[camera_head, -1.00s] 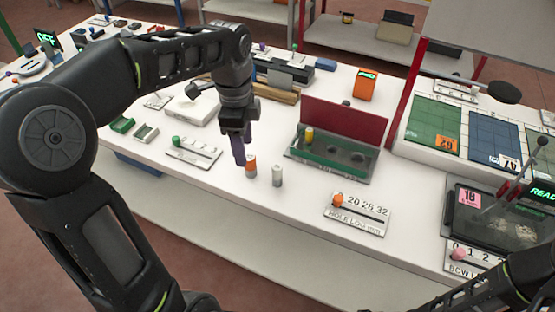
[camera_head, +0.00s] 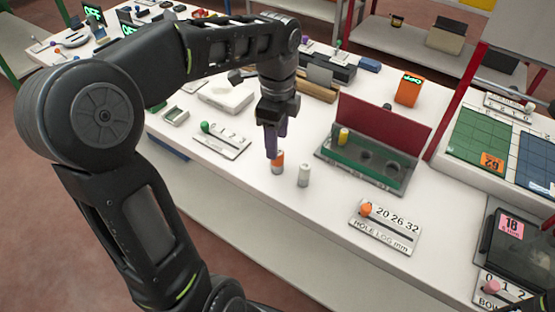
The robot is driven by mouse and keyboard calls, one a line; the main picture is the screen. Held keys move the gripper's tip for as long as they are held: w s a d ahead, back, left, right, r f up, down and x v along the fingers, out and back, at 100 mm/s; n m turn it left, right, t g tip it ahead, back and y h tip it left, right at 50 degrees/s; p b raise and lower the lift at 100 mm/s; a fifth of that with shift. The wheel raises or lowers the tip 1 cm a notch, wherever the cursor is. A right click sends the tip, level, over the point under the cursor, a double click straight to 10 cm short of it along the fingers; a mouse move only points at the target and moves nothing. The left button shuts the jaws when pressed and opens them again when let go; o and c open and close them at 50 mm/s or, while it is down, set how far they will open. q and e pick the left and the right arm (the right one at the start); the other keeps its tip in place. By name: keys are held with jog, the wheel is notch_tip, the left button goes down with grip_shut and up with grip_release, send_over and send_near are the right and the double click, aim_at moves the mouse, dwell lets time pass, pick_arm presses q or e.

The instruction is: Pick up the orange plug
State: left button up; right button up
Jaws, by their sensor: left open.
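The orange plug (camera_head: 278,168), orange on top with a pale lower part, stands upright on the white table. My left gripper (camera_head: 276,152) is open and points down at it, its purple-grey fingers at the plug's top. The fingers hide part of the plug's upper end, and I cannot tell whether they touch it or straddle it. A similar pale grey plug (camera_head: 304,175) stands just to the right. My right gripper is not in view.
A green rack (camera_head: 374,176) with a red back panel and a yellow plug (camera_head: 343,136) stands to the right. A slotted plate with a green knob (camera_head: 221,139) lies to the left.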

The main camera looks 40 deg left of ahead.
aim_at(277, 161)
pick_arm(q)
jog(key=shift+d+f, duration=0.15)
jog(key=shift+f, duration=2.45)
grip_shut()
